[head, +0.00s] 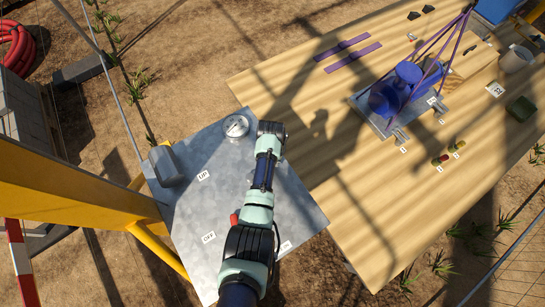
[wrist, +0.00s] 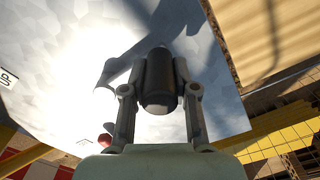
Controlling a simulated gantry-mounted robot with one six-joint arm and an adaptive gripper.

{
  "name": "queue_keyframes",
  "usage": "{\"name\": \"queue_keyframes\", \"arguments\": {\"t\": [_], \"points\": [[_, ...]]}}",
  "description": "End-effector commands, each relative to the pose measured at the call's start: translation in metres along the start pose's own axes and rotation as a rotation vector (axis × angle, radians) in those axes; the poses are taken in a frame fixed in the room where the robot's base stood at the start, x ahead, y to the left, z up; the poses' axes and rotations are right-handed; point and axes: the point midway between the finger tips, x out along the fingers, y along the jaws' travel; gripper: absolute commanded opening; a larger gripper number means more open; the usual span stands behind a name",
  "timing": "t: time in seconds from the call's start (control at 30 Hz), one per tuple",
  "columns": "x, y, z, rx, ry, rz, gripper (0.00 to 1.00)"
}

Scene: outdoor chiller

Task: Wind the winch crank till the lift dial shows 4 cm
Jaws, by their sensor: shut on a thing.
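My gripper (wrist: 160,90) is shut around a dark cylindrical handle (wrist: 158,82), which I take to be the winch crank's, above the grey metal panel (wrist: 70,50). A finger lies on each side of the handle. In the head view my gripper (head: 271,129) is at the panel's upper right, and the crank is hidden under my arm. The round white lift dial (head: 236,127) is just left of it, at the panel's top edge. Its needle is too small to read. An UP label (head: 203,176) and an OFF label (head: 208,237) lie on the panel.
A red knob (head: 234,218) stands close to my arm. A grey box (head: 165,165) sits at the panel's left edge. The wooden table (head: 330,200) to the right bears blue cylinders (head: 384,98) on a metal plate with purple slings. A yellow frame (head: 80,185) stands left.

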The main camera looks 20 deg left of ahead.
Motion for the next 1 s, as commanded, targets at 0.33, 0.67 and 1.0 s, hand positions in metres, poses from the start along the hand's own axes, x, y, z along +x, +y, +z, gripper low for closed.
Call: {"name": "queue_keyframes", "arguments": {"t": [0.33,0.67,1.0], "points": [[-0.001,-0.001,0.001,0.0,-0.003,-0.002,0.47],[-0.001,-0.001,0.001,-0.001,-0.002,-0.001,0.54],[-0.065,-0.001,0.002,-0.001,-0.007,-0.001,0.54]]}}
